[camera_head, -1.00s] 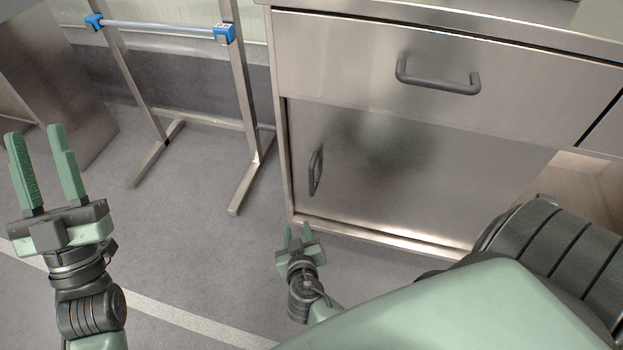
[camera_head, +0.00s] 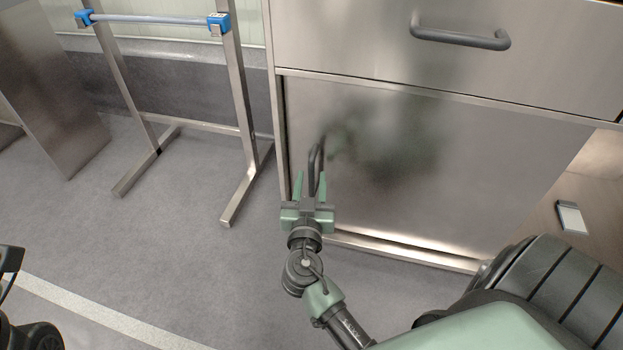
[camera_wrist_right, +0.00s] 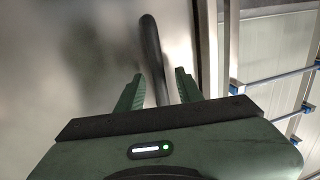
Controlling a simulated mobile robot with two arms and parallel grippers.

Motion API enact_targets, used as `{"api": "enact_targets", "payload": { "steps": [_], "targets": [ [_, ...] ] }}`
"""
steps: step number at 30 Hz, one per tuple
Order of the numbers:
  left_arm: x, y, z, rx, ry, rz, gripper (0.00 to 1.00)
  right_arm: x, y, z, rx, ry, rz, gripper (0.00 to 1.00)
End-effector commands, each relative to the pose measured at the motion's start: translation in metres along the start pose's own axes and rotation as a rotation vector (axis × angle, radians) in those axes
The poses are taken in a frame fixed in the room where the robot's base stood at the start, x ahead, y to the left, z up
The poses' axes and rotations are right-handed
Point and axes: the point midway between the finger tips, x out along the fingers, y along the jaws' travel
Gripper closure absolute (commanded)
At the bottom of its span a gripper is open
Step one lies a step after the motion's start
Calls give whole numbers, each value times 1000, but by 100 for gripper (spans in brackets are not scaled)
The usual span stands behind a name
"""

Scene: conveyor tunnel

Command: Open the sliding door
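The sliding door (camera_head: 450,165) is the large brushed-metal lower panel of a steel cabinet, with a dark vertical bar handle (camera_head: 315,158) near its left edge. To its right the cabinet front is open. My right gripper (camera_head: 312,182) is at the handle, its green fingers pointing up along it. In the right wrist view the handle (camera_wrist_right: 151,50) runs between the two spread fingers (camera_wrist_right: 160,76), with gaps visible on both sides. Of my left arm only a dark part shows at the left edge; its fingers are out of view.
A drawer with a horizontal handle (camera_head: 460,37) sits above the door. A small white-faced object (camera_head: 572,217) lies inside the opening at right. A metal stand (camera_head: 238,115) with a blue-clamped bar (camera_head: 150,19) is left of the cabinet. The grey floor before it is clear.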

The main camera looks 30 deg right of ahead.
Motion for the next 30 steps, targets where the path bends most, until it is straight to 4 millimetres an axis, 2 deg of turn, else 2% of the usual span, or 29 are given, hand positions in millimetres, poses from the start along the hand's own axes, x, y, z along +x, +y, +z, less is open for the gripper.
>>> {"api": "enact_targets", "payload": {
  "steps": [4, 12, 13, 16, 17, 30],
  "targets": [
    [0, 0, 0, 1, 3, 1, 64, 11, 0, 0, 0, -1, 0, 64],
    [1, 0, 0, 0, 3, 1, 64, 13, 0, 0, -1, -1, 0, 64],
    [1, 0, 0, 0, 3, 1, 64, 13, 0, 0, -1, -1, 0, 69],
    [1, 0, 0, 0, 3, 1, 64, 13, 0, 0, -1, -1, 0, 97],
    [1, 0, 0, 0, 3, 1, 64, 13, 0, 0, -1, -1, 0, 100],
    [1, 0, 0, 0, 4, 1, 64, 12, 0, 1, 0, -2, -1, 100]
  ]
}}
